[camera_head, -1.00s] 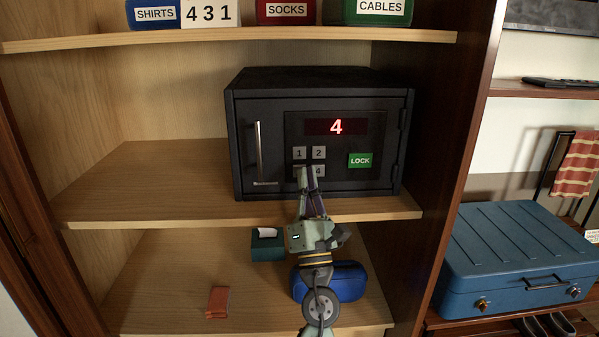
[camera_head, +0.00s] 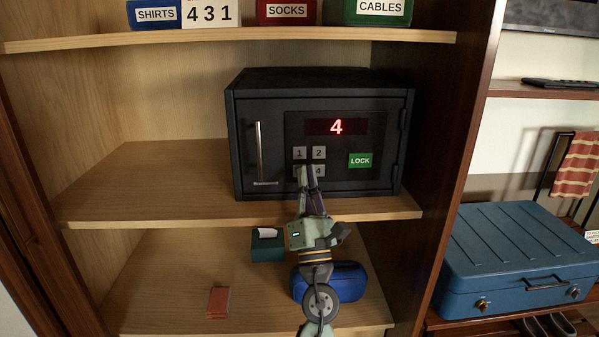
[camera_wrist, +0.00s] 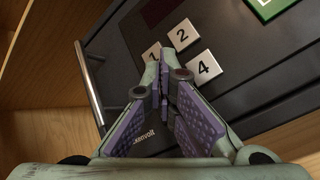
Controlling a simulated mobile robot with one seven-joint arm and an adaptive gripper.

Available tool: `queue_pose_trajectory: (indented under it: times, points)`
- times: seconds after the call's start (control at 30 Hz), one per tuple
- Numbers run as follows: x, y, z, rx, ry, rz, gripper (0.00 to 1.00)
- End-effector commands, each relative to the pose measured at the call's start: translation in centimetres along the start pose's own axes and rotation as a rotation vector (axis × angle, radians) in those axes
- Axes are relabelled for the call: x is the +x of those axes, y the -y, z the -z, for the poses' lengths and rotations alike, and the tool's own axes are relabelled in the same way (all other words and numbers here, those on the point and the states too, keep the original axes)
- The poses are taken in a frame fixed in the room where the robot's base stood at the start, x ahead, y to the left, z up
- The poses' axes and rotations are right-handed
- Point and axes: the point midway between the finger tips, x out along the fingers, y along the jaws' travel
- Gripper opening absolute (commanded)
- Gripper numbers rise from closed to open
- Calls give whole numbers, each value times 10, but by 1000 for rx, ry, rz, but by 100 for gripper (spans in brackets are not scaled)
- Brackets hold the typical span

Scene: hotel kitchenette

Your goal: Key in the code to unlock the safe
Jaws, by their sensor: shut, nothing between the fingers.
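The black safe (camera_head: 320,90) stands on the middle shelf with its door closed. Its red display (camera_head: 337,127) reads 4. The keypad has white keys 1 (camera_head: 299,153), 2 (camera_head: 319,152) and 4 (camera_head: 319,171), and a green LOCK button (camera_head: 360,160). My gripper (camera_head: 304,170) is shut and empty, its tips in front of the lower left key and hiding most of it. In the wrist view, the fingertips (camera_wrist: 164,62) are next to keys 1 and 4; whether they touch a key I cannot tell. A card (camera_head: 209,14) on the top shelf reads 431.
Boxes labelled SHIRTS (camera_head: 153,14), SOCKS (camera_head: 286,12) and CABLES (camera_head: 378,10) are on the top shelf. Below are a blue case (camera_head: 350,283), a green box (camera_head: 267,247) and an orange item (camera_head: 218,303). A blue suitcase (camera_head: 520,255) lies at right. The shelf left of the safe is clear.

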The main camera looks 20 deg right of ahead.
Motion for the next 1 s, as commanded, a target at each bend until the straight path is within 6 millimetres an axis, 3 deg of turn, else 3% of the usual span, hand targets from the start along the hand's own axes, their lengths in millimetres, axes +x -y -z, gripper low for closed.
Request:
queue_pose_trajectory:
  times: [1.0]
  points:
    - [8, -1, 4, 4, -3, -4, 0]
